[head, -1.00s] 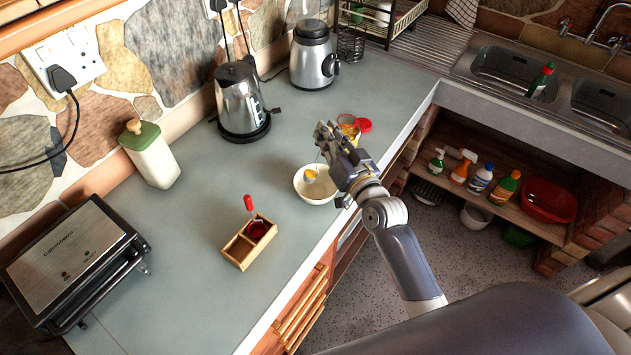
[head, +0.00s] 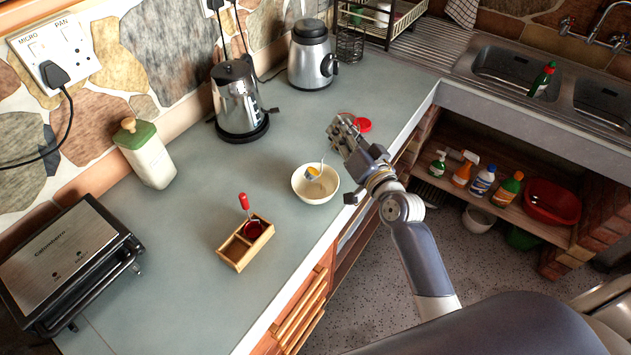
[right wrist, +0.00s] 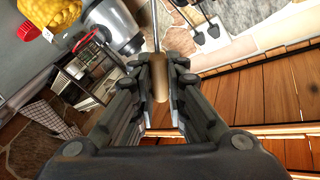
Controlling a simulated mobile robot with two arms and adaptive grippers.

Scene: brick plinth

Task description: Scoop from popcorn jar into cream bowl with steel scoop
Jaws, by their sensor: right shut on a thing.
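The cream bowl (head: 301,190) stands on the counter near its front edge. My right gripper (head: 342,133) is behind and to the right of the bowl, above the counter. It is shut on the tan handle (right wrist: 160,78) of the steel scoop, seen in the right wrist view. The scoop's head (head: 313,172), with yellow contents, hangs over the bowl; I cannot tell whether they touch. The popcorn jar is mostly hidden behind the gripper in the head view; its yellow contents (right wrist: 48,12) show in the right wrist view. My left gripper is out of view.
A red lid (head: 363,125) lies by the jar. A wooden divided box (head: 233,259) with a red-handled item stands left of the bowl. A kettle (head: 238,100), blender (head: 311,60), green-topped canister (head: 147,160) and grill (head: 66,258) stand further off.

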